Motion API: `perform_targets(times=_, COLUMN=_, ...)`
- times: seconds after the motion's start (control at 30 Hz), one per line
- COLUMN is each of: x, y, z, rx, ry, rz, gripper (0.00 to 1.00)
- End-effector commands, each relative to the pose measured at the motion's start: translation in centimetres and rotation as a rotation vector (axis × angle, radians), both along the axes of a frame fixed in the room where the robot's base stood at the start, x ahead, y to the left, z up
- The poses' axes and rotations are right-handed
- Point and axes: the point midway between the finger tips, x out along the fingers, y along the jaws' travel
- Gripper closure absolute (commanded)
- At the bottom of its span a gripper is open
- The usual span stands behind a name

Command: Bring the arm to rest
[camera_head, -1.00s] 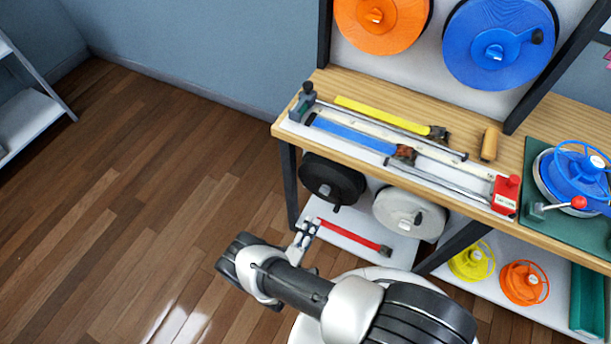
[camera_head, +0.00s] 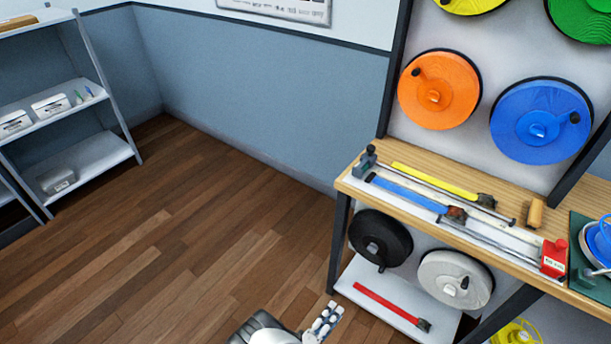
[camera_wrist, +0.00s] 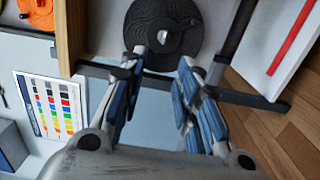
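My gripper (camera_head: 325,322) shows at the bottom edge of the head view, over the wood floor and left of the bench's lower shelf. Most of my arm is out of the picture. In the wrist view, my gripper (camera_wrist: 162,62) has its two blue-padded fingers apart with nothing between them. A black reel (camera_wrist: 165,30) lies beyond the fingertips; it also shows under the bench in the head view (camera_head: 380,238).
The wooden bench (camera_head: 520,262) holds a yellow strap (camera_head: 430,176) and a blue strap (camera_head: 405,193). A red strap (camera_head: 390,305) lies on its lower shelf. A grey shelf unit (camera_head: 95,158) stands at the left. The floor (camera_head: 190,240) between is clear.

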Motion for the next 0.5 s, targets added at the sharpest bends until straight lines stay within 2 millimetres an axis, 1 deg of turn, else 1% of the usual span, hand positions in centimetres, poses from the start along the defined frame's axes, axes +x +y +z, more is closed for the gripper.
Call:
perform_targets(times=0.03, x=0.8, y=0.3, z=1.1, rx=0.008, ry=-0.002, rz=-0.031, gripper=0.70)
perform_targets(times=0.27, x=3.0, y=0.4, z=5.6, rx=0.018, ry=0.027, rz=-0.173, gripper=0.70)
perform_targets(times=0.37, x=4.0, y=0.4, z=8.2, rx=0.030, ry=0.045, rz=-0.246, gripper=0.70)
perform_targets(times=0.47, x=5.1, y=0.0, z=11.5, rx=0.054, ry=0.070, rz=-0.338, gripper=0.70)
perform_targets(times=0.5, x=5.4, y=-0.2, z=13.1, rx=0.068, ry=0.085, rz=-0.381, gripper=0.70)
